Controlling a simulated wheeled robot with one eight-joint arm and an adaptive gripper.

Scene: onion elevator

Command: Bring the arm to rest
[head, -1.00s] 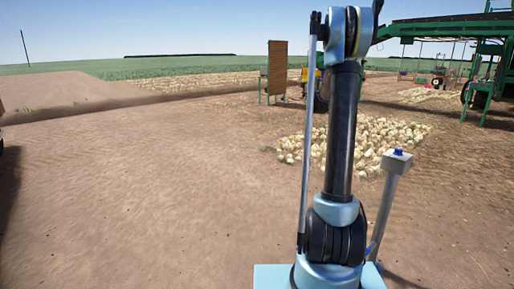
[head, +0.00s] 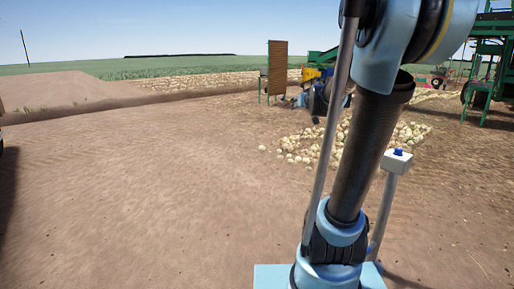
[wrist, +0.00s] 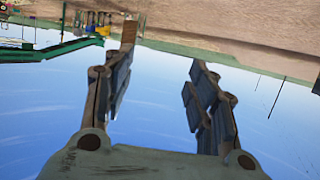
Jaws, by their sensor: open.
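My gripper (wrist: 160,82) shows in the wrist view with its two dark fingers spread well apart. It is open, and nothing is between the fingers. The wrist view is upside down, with ground at the top and sky behind the fingers. In the head view my arm rises from its light blue base at the lower middle. Its dark lower link leans to the right, and its light blue elbow reaches the top edge. I cannot clearly make out the gripper in the head view.
A grey post with a blue top (head: 397,161) stands close right of my arm. Onions (head: 300,148) lie on the ground behind the arm. A brown panel (head: 277,68) and a green machine (head: 486,75) stand farther back. The bare soil at left is open.

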